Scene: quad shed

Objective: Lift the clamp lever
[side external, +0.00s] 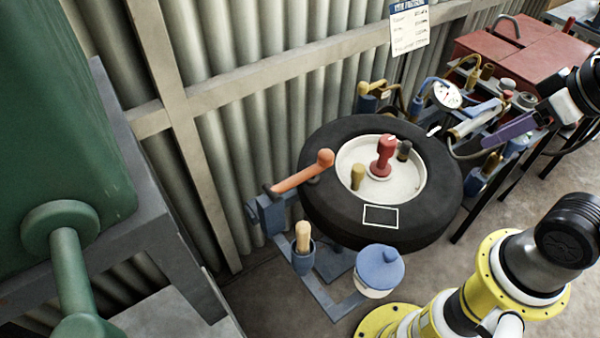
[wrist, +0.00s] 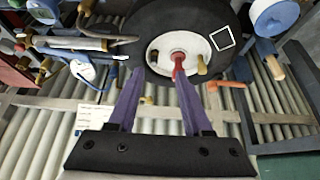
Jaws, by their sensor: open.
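An orange lever with a rounded end (side external: 305,172) slopes up to the right from a blue bracket (side external: 268,212), beside the tyre; I take it as the clamp lever. It also shows in the wrist view (wrist: 228,85), right of my fingers. The black tyre (side external: 325,205) has a pale hub with a red knob (side external: 384,155) and brass-coloured and dark pegs. My gripper (side external: 482,144) has purple fingers and is at the right in the side view, apart from the lever. In the wrist view, my gripper (wrist: 159,74) is open, with no object held between its fingers.
A blue-lidded pot (side external: 379,268) and a cup with a wooden handle (side external: 303,236) stand in front of the tyre. A gauge (side external: 447,95) and blue and brass fittings crowd behind its right side. A red box (side external: 530,55) is farther back. Corrugated wall lies behind.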

